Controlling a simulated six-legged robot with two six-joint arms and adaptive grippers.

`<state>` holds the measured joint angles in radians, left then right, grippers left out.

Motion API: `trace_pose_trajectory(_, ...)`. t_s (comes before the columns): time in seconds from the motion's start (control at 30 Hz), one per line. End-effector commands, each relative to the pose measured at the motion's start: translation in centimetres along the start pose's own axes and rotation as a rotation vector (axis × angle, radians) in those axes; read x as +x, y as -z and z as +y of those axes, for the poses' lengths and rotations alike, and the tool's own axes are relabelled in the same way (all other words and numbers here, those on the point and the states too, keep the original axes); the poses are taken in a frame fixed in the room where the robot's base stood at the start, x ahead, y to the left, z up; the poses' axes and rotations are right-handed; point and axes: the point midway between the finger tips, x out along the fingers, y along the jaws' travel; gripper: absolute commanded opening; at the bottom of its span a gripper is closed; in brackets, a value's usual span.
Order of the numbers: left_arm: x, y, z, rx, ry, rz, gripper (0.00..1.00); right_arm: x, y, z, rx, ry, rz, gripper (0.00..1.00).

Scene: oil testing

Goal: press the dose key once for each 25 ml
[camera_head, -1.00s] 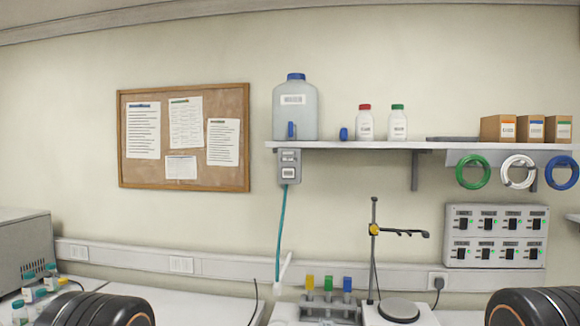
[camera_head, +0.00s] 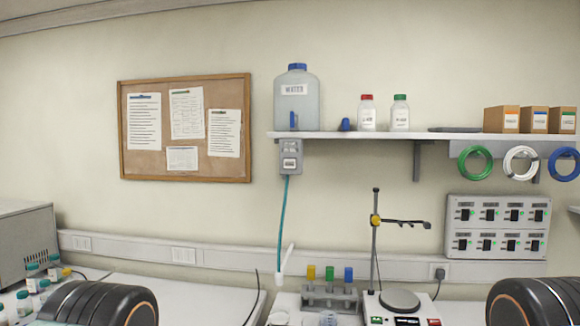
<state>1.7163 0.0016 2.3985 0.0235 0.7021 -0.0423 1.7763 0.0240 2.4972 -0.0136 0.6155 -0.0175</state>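A grey dispenser box (camera_head: 290,157) with a pale label hangs under the left end of the shelf. A separate dose key cannot be made out on it. A translucent jug (camera_head: 296,110) labelled WATER, with a blue cap, stands on the shelf above it. A teal tube (camera_head: 282,222) runs down from the box to a white spout (camera_head: 286,258) over the bench. Below the spout, the top of a pale round vessel shows at the bottom edge; its contents cannot be seen. Neither of my grippers is in view; only dark rounded parts of mine show in the bottom corners.
A rack (camera_head: 330,296) with yellow, green and blue-topped items stands on the bench beside a stirrer plate (camera_head: 400,300) with a clamp stand (camera_head: 376,238). Several small bottles (camera_head: 40,284) stand at left. A shelf (camera_head: 350,135) and a switch panel (camera_head: 497,226) are on the wall.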

Motion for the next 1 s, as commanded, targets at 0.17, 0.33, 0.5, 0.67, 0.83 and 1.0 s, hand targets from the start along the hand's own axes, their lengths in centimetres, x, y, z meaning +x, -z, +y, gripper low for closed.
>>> trace_pose_trajectory(0.17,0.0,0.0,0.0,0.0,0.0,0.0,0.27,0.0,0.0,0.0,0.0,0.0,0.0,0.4)
trace_pose_trajectory(0.33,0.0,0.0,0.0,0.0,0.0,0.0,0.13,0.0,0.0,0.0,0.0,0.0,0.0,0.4)
trace_pose_trajectory(0.5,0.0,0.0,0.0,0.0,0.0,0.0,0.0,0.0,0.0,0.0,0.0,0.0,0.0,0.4)
trace_pose_trajectory(0.67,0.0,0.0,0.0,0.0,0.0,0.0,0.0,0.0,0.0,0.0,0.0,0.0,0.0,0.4)
trace_pose_trajectory(0.83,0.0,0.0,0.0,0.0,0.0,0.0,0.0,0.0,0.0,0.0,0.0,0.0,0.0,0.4)
trace_pose_trajectory(1.0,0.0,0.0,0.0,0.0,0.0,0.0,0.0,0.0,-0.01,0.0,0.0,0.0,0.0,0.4)
